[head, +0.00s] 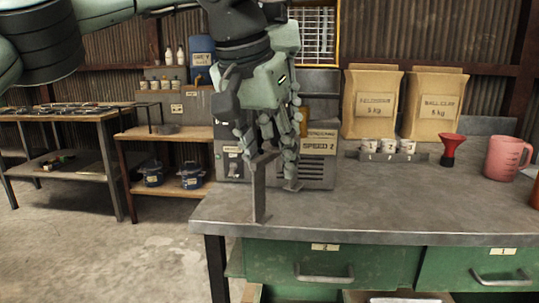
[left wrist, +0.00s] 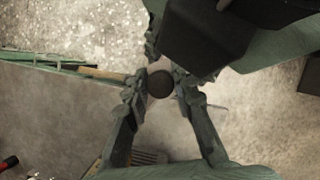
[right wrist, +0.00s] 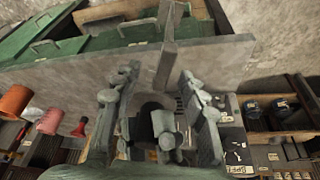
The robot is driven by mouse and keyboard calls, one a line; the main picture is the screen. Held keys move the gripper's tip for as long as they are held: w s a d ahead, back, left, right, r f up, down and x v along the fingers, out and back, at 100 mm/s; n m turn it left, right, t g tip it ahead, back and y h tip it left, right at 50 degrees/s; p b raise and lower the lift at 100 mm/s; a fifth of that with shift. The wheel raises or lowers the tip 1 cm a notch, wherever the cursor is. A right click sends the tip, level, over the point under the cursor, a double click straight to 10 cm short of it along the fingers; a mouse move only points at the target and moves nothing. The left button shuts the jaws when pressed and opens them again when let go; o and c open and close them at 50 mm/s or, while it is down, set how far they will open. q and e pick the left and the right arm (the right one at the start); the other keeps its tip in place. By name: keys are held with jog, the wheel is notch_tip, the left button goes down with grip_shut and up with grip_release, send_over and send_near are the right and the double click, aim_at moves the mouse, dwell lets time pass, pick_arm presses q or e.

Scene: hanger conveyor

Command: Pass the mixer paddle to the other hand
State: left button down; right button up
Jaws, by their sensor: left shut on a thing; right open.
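The mixer paddle shows in the left wrist view only as a dark round end (left wrist: 160,84) between the fingertips of my left gripper (left wrist: 162,80), which is shut on it. In the head view my left gripper (head: 258,135) points down over the bench's left end and hides most of the paddle. My right gripper (right wrist: 155,95) is open in its own wrist view, its fingers on either side of a dark part whose identity I cannot tell. In the head view the grippers overlap, and I cannot separate the right one clearly.
A grey metal upright (head: 259,192) stands near the bench edge (head: 350,236), just below the grippers. A grey control box (head: 318,165), a small rack of white cups (head: 385,156), a red funnel (head: 452,146) and a pink jug (head: 506,158) stand on the bench. The bench's front middle is clear.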

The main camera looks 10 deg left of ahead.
jog(key=c, duration=0.7)
jog(key=shift+r, duration=0.1)
grip_shut()
pick_arm(q)
jog(key=shift+s, duration=0.1)
pick_arm(e)
jog(key=shift+w, duration=0.1)
pick_arm(q)
jog(key=c, duration=1.2)
grip_release()
